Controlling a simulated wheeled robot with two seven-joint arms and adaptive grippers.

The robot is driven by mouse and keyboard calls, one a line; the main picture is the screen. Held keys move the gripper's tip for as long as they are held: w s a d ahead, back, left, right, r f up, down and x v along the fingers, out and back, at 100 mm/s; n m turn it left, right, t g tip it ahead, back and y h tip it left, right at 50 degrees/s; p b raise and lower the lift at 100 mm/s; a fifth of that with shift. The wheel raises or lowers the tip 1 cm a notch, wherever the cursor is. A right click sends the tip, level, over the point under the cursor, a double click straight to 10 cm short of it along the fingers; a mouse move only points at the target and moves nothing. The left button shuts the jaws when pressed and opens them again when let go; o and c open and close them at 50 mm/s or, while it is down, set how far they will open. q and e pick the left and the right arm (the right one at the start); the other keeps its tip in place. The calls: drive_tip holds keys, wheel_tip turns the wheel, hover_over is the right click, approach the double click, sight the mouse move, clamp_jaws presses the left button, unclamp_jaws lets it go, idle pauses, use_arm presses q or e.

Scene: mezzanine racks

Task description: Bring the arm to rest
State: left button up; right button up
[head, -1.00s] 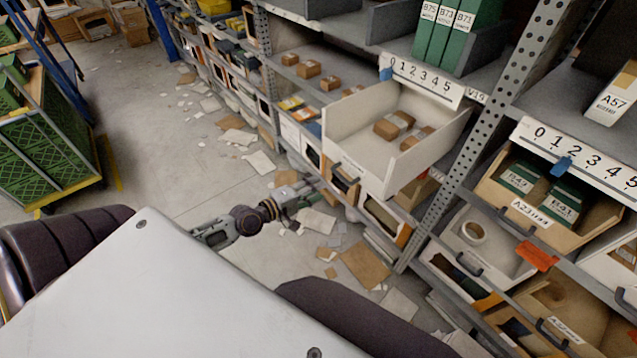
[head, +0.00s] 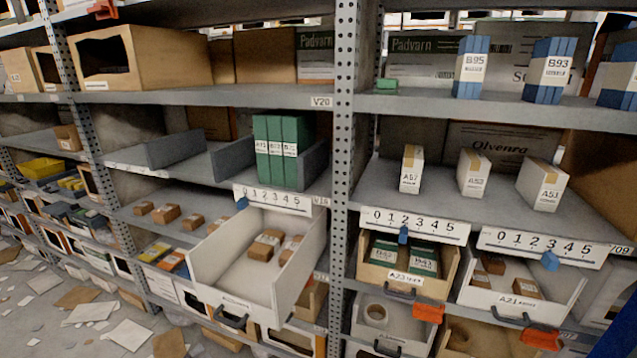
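Neither of my grippers shows in the head view now, so I cannot see where the arm is or whether it holds anything. A white drawer (head: 205,267) is pulled far out of the rack at the middle left, with small brown boxes (head: 262,246) inside. Its dark handle (head: 230,319) is on the front, and nothing touches it.
A perforated grey post (head: 343,150) stands mid-view between rack bays. Bins with green boxes (head: 418,256) and brown boxes (head: 520,288) sit at the right. Green binders (head: 275,150) stand above the open drawer. Papers (head: 92,311) litter the floor at the lower left.

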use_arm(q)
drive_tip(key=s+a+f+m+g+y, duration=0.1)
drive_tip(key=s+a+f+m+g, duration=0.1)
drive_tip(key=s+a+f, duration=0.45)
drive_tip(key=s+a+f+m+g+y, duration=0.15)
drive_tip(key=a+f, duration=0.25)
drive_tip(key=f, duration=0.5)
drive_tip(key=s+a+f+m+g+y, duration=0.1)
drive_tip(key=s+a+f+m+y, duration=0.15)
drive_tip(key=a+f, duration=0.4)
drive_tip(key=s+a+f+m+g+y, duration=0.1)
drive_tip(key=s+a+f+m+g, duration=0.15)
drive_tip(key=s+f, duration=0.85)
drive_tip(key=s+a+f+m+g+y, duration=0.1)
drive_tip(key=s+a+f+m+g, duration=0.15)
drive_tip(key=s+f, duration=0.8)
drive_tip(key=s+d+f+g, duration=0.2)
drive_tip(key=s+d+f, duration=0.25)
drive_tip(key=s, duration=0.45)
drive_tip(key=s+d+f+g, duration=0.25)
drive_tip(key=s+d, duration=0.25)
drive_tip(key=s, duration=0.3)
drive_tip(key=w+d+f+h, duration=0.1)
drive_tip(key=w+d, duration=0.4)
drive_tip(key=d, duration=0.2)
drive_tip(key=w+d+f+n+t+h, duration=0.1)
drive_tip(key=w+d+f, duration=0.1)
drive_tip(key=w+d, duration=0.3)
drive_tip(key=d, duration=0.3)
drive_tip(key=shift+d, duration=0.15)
